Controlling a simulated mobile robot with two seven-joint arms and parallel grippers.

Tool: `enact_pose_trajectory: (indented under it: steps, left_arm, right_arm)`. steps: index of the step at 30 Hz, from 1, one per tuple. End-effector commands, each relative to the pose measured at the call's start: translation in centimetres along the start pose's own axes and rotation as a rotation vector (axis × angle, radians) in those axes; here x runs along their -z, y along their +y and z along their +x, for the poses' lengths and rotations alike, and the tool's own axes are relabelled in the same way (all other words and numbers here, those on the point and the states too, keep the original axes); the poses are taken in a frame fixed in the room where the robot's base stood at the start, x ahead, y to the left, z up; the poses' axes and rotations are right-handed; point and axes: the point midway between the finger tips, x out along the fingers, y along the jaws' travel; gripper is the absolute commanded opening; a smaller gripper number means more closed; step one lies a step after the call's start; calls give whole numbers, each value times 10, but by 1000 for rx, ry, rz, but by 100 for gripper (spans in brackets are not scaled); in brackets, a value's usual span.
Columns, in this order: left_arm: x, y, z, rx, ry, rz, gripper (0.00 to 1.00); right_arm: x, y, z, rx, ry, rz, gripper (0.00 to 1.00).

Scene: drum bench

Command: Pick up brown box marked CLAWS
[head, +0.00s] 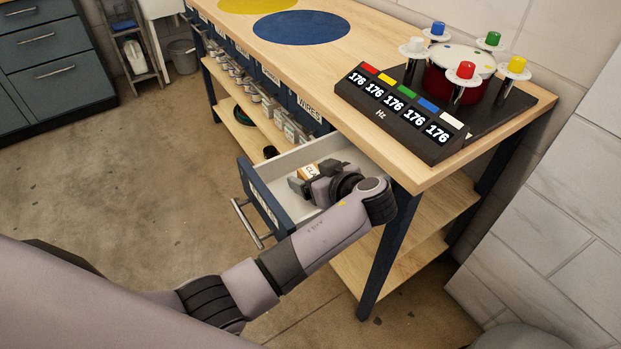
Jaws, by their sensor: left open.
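A small brown box (307,172) with dark lettering on a white label sits inside the open drawer (262,187) of the bench. Only part of the box shows, and its lettering is cut off by my gripper. My left gripper (300,185) is open, inside the drawer, right at the box's near side. I cannot tell whether the fingers touch the box. My left arm crosses the drawer's near side and hides part of its inside. My right gripper is not in view.
The wooden bench top (300,50) is above the drawer, and its edge overhangs the drawer's back. On it stand a black display panel (400,108) and a red drum (455,82) with coloured knobs. Lower shelves (235,125) hold jars. Open floor (120,190) lies to the left.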

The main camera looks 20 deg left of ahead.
Motion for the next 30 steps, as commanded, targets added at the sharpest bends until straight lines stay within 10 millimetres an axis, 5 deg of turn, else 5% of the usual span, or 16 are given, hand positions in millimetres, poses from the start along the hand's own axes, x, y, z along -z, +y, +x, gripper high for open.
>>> enact_pose_trajectory:
  steps: [8, 14, 30]
  left_arm:
    - [-1, 0, 0, 0, 0, 0, 82]
    - [-1, 0, 0, 0, 0, 0, 21]
    - [5, 0, 0, -1, 1, 0, 20]
  right_arm:
    - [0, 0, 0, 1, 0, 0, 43]
    - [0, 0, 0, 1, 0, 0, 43]
    - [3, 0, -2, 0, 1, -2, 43]
